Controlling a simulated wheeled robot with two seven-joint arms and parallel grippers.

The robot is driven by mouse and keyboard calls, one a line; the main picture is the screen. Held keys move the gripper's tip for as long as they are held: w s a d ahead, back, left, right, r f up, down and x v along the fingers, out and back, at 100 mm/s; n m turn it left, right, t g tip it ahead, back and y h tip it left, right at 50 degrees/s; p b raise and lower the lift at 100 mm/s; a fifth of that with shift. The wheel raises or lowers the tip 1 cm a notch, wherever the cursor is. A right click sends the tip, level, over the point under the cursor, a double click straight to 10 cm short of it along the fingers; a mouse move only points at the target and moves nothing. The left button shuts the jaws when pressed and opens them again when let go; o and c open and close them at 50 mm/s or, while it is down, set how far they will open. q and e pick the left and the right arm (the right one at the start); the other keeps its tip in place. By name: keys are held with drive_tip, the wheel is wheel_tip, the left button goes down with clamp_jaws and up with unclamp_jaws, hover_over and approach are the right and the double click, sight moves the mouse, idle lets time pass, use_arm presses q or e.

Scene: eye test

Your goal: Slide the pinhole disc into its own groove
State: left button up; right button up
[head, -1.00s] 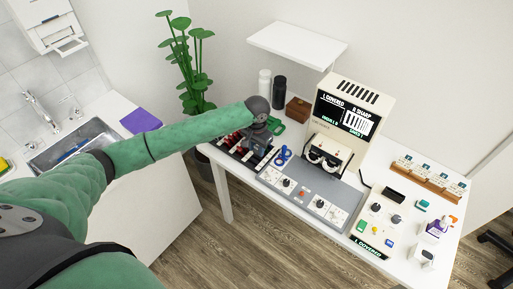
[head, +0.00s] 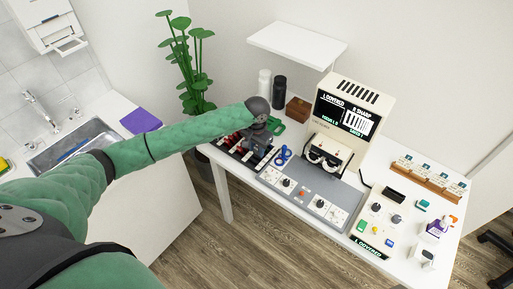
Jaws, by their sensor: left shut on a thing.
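My left arm comes in from the left, and its dark grey gripper (head: 259,143) points down over the black grooved rack (head: 231,153) at the left end of the white table. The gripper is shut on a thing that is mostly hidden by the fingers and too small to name. Red and white pieces show in the rack around the fingers. I cannot make out which piece is the pinhole disc or which groove is its own. A beige test machine (head: 345,115) with a lit screen reading "L COVERED" and "R SHARP" stands right of the gripper. My right gripper is not in view.
A grey panel (head: 320,190) with knobs lies in front of the machine. Blue ring-shaped items (head: 283,154) lie just right of the rack. A green item (head: 276,127), two bottles and a brown box (head: 298,109) stand behind. A control box (head: 378,222) is at right.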

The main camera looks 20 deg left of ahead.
use_arm(q)
drive_tip(key=shift+f, duration=1.45)
drive_tip(key=o, duration=1)
drive_tip(key=shift+r+b, duration=0.3)
drive_tip(key=shift+r, duration=0.55)
wheel_tip(320, 180, up, 2)
drive_tip(key=shift+r+b, duration=0.2)
drive_tip(key=shift+b, duration=0.25)
wheel_tip(320, 180, up, 3)
drive_tip(key=shift+b, duration=0.5)
drive_tip(key=shift+r, duration=0.35)
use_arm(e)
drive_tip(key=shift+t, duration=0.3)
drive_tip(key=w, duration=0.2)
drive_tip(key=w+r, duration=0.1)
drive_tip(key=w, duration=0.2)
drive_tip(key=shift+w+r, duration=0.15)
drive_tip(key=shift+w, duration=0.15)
